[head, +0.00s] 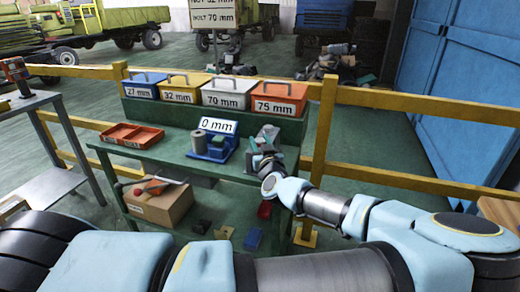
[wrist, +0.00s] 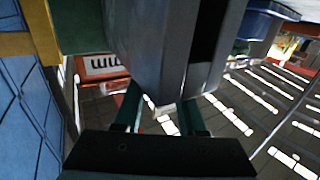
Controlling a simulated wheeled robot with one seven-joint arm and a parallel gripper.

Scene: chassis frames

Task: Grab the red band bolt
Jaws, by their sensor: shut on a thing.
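My gripper (head: 263,150) is over the right end of the green workbench (head: 175,158), low beside the blue stand. In the wrist view its two dark green fingers (wrist: 160,115) are shut at the lower end of a large grey thing with a dark groove (wrist: 170,50). A small pale piece shows between the fingertips. No red band shows on the grey thing, so I cannot tell if it is the red band bolt. A small red thing (head: 264,209) lies below the bench's right end, too small to make out.
Lidded bins labelled 27, 32, 70 and 75 mm (head: 276,97) stand on the bench's back ledge. A blue stand (head: 215,147) with a 0 mm sign holds a grey cylinder. An orange tray (head: 132,135) is at left. A yellow rail (head: 420,178) runs at right.

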